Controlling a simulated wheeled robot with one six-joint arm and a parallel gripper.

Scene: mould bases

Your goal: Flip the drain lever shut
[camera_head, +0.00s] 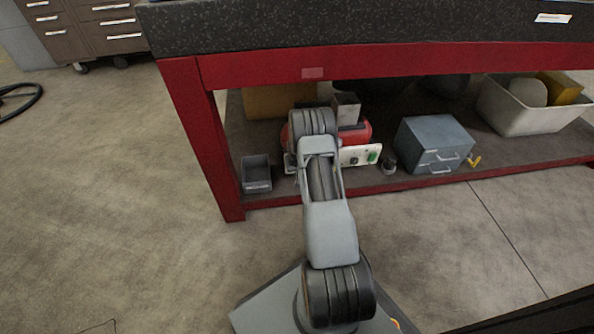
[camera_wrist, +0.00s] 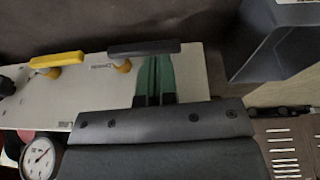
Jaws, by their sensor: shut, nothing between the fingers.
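The white panel (camera_wrist: 90,75) carries two levers in the wrist view. A black lever (camera_wrist: 130,48) with a brass-coloured pivot lies sideways on the right, and a yellow lever (camera_wrist: 57,60) lies on the left. A small label beside the black lever is too small to read, so I cannot tell for sure which is the drain lever. My gripper (camera_wrist: 154,60) is shut and empty, its green fingers ending at the black lever's handle. I cannot tell whether they touch it. In the head view the panel (camera_head: 357,155) shows low under the bench, and my arm hides the levers.
A red-framed bench (camera_head: 300,70) stands over the lower shelf. A grey bin (camera_head: 257,173) is left of the panel, a grey drawer box (camera_head: 432,142) right of it, and a white tub (camera_head: 520,118) farther right. A round gauge (camera_wrist: 39,158) sits beside the panel.

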